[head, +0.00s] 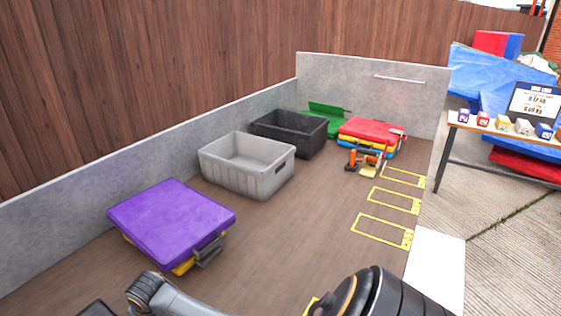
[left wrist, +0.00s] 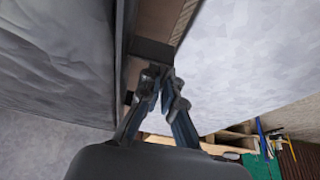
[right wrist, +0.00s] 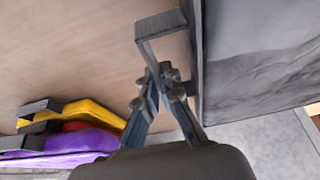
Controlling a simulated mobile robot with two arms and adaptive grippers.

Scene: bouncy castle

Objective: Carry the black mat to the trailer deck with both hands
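The black mat (right wrist: 255,50) fills the upper right of the right wrist view, with a grey strap handle (right wrist: 160,27) on its side. My right gripper (right wrist: 166,80) is shut on that handle. In the left wrist view, the black mat (left wrist: 60,50) shows as a wrinkled grey surface at left, with a dark handle (left wrist: 152,50) on its edge. My left gripper (left wrist: 162,78) is shut on this handle. The head view shows only parts of my arms low in the picture; both grippers are hidden there. The trailer deck (head: 290,225) is brown with low grey walls.
A purple mat (head: 172,222) tops a stack at the deck's left. A grey crate (head: 240,180), a black crate (head: 310,140), a green mat (head: 330,112) and a red-topped stack (head: 370,132) stand farther back. Orange tools lie near yellow floor outlines (head: 384,230). The deck's middle is clear.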

